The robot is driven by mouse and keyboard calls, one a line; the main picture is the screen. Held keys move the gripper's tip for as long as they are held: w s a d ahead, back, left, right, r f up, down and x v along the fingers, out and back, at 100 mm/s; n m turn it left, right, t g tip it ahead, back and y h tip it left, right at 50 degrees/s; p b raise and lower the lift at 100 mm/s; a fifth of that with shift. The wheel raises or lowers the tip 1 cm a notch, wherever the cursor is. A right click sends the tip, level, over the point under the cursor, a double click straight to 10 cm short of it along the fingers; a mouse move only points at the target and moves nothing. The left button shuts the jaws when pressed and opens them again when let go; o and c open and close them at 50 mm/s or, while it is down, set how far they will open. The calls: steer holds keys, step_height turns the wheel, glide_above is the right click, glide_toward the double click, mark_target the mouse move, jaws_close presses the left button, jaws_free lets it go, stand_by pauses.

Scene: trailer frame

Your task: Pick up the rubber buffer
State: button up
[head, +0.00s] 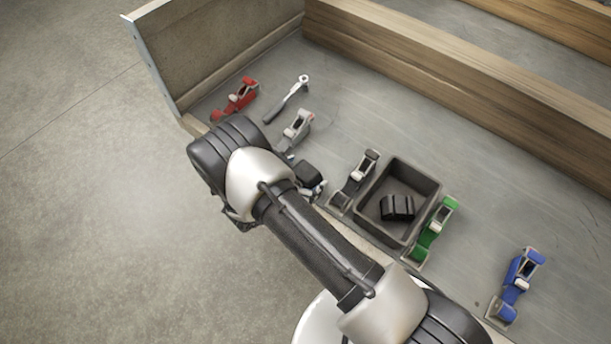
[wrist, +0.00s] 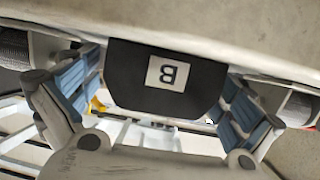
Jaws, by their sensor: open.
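The rubber buffer (wrist: 165,79) is a dark block with a white label and the letter B, upside down in the wrist view. It lies between the two spread fingers of my gripper (wrist: 155,105), with visible space toward each finger. My gripper is open. In the head view a dark block (head: 309,174) shows right beside my arm at the near edge of the grey bed; I cannot tell how much of it is buffer and how much is gripper. My wrist and forearm hide most of the gripper there.
A dark tray (head: 368,222) holds black blocks (head: 397,207). Red (head: 236,98), grey (head: 297,128), dark (head: 356,178), green (head: 434,228) and blue (head: 517,284) clamp-like pieces and a ratchet-like tool (head: 288,99) lie around. A wooden beam (head: 450,75) bounds the back.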

steer(key=shift+c, duration=0.4)
steer(key=c, duration=1.2)
